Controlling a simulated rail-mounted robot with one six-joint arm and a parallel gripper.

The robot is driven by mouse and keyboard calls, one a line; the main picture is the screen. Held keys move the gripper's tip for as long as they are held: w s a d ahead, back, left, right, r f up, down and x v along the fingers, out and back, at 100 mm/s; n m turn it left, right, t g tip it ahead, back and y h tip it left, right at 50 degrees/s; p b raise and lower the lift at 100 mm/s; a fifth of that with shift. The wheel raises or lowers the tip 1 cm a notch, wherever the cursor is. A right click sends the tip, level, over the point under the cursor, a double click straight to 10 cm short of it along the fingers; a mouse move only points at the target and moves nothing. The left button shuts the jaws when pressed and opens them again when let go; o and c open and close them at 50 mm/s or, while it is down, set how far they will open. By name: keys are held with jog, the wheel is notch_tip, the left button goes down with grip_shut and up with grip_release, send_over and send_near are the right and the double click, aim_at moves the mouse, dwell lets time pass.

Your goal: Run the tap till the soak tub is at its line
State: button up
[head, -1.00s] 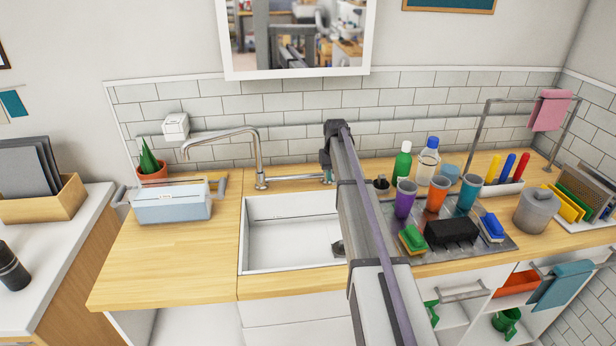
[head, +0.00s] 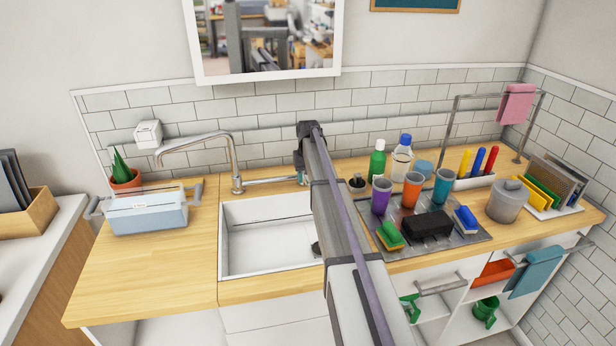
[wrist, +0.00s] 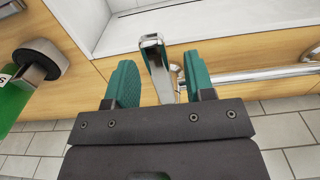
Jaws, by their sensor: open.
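The soak tub (head: 148,218) is a pale blue, see-through box with side handles on the wooden counter left of the sink. Its line and water level cannot be made out. The chrome tap (head: 234,165) has its spout bent left, its end above the tub's back part. No stream shows. My gripper (head: 301,176) points down behind the sink, partly hidden by my arm. In the wrist view my gripper (wrist: 160,85) is open, its teal pads on either side of a chrome lever (wrist: 154,55), with gaps visible. A chrome pipe (wrist: 260,73) runs beside it.
The white sink (head: 265,255) is empty where visible. A green bottle (head: 377,163) stands right of my gripper; it also shows close by in the wrist view (wrist: 12,100). Cups and sponges crowd the drainer (head: 455,240). The counter's front left is clear.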

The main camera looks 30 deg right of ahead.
notch_tip(320, 180, up, 11)
jog(key=p, duration=1)
jog(key=shift+p, duration=0.4)
jog(key=shift+f, duration=0.1)
jog(key=s+a+f+n+b, duration=0.1)
jog(key=s+a, duration=0.8)
jog(key=s, duration=0.3)
jog(key=s+a+f+n+b, duration=0.1)
jog(key=s+a+f+b, duration=0.1)
jog(key=s+a, duration=0.6)
jog(key=s+a+f+n+b, duration=0.1)
jog(key=s+a, duration=0.8)
jog(key=s, duration=0.7)
jog(key=shift+a+f+b, duration=0.3)
jog(key=shift+r, duration=0.1)
